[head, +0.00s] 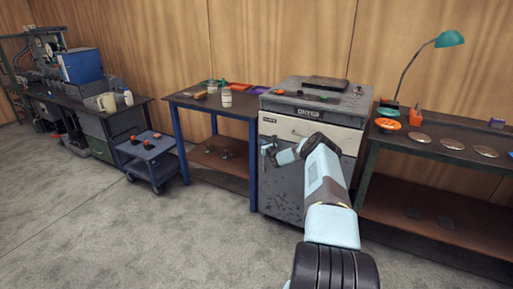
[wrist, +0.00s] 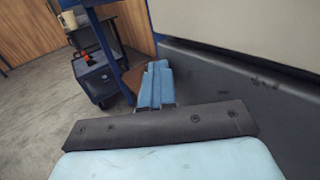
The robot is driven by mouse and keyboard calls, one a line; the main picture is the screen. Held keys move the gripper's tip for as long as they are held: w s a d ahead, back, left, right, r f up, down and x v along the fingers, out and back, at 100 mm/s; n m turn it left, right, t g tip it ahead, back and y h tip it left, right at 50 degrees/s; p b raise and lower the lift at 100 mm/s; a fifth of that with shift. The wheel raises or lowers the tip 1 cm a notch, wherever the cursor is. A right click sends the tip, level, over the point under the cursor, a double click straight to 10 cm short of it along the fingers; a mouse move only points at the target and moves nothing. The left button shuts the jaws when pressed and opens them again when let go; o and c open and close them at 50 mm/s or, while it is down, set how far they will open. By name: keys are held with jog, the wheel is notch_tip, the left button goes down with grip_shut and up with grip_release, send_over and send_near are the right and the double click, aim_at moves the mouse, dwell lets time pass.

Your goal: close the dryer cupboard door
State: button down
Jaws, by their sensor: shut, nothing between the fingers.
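The dryer (head: 318,128) is a grey cabinet with a pale upper front panel. Its cupboard door (head: 283,190) is the dark grey speckled front below that panel. The door looks flush or nearly flush with the cabinet; I cannot tell whether a small gap is left. My gripper (head: 268,150) is at the upper left of the door, in front of it, with its fingers together and empty. In the wrist view the blue fingers (wrist: 155,85) are close to the dark door front (wrist: 235,85); contact cannot be told. My arm hides the right part of the door.
A blue-legged table (head: 222,110) with jars and trays stands left of the dryer. A small blue cart (head: 148,150) stands further left. A workbench (head: 440,150) with discs and a green lamp (head: 449,39) is on the right. The floor (head: 150,240) in front is clear.

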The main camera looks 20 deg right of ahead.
jog(key=s+a, duration=0.8)
jog(key=a, duration=0.3)
jog(key=shift+s, duration=0.3)
